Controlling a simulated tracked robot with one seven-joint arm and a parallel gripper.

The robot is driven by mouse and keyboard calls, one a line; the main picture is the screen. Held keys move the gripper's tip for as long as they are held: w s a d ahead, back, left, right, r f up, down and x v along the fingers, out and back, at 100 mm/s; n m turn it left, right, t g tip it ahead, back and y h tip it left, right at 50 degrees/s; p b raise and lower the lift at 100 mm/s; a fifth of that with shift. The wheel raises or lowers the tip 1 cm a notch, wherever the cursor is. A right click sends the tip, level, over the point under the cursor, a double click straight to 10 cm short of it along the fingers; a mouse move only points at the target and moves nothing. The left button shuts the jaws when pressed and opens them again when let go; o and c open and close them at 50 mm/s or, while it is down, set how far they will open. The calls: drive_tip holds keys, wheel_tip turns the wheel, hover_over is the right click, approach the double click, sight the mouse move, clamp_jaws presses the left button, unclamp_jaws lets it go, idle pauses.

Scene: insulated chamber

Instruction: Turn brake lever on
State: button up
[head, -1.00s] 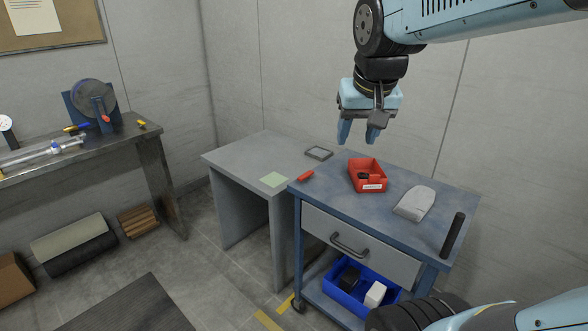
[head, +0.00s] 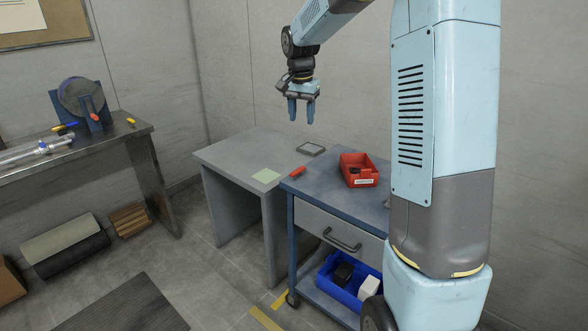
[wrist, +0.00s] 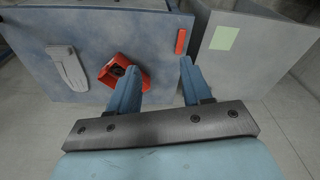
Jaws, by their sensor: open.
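The brake lever appears to be the red-tipped lever (head: 95,115) on the blue stand with a dark grey disc (head: 82,96), on the metal bench at the left of the head view. Whether it is on or off I cannot tell. My gripper (head: 301,121) is open and empty, pointing down above the grey table and the cart, well to the right of the lever. In the wrist view my gripper's fingers (wrist: 156,85) are apart with nothing between them. The lever is not in the wrist view.
A red bin (head: 358,170) and a red object (head: 297,171) are on the blue cart (head: 330,190). The metal bench (head: 60,165) also carries clear tubing (head: 35,150). A dark mat (head: 125,305) lies on the floor.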

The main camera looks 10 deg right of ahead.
sight(295, 172)
drive_tip(key=w+d+f+m+g, duration=0.1)
drive_tip(key=w+f+m, duration=0.2)
drive_tip(key=w+f, duration=0.85)
drive_tip(key=shift+y, duration=0.4)
wheel_tip(295, 172, down, 14)
drive_tip(key=shift+s+r, duration=0.1)
drive_tip(key=shift+s, duration=0.05)
clamp_jaws()
